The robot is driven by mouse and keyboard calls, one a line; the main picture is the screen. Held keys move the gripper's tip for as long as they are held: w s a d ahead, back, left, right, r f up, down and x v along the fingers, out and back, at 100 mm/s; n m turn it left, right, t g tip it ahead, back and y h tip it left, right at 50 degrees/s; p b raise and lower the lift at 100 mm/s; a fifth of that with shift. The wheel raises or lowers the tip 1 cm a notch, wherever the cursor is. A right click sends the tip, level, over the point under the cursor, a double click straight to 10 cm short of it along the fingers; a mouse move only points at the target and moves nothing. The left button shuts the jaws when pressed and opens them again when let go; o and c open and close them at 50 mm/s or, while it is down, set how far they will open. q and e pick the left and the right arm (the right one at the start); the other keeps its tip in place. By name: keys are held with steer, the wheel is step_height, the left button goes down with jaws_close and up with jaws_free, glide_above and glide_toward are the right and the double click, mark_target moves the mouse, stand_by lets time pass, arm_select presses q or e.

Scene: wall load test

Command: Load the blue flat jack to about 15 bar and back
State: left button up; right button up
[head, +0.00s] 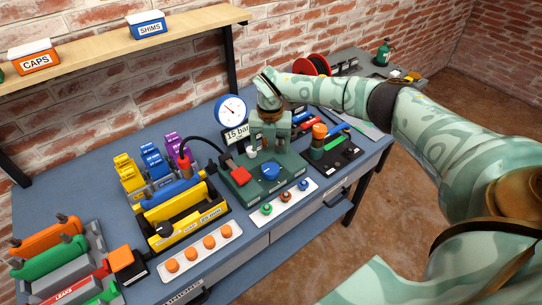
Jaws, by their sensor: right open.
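A blue bar (172,195), likely the blue flat jack, lies in a yellow and black frame (190,217). A red fitting (184,162) stands at its right end, and a black hose arches from there toward a dark green pump base (262,187). My right gripper (268,148) is open, pointing down over the back of the base. My left gripper is out of view.
A rack of yellow, blue and purple pieces (152,160) stands behind the frame. Trays with orange knobs (197,253) and coloured knobs (286,197) lie in front. A black stand with an orange-topped post (319,132) is right of the base. A shelf (190,27) hangs above.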

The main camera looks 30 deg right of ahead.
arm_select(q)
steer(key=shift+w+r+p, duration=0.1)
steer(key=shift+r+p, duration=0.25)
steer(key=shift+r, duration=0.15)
arm_select(e)
step_height(320, 180, up, 6)
steer(key=shift+r, duration=0.25)
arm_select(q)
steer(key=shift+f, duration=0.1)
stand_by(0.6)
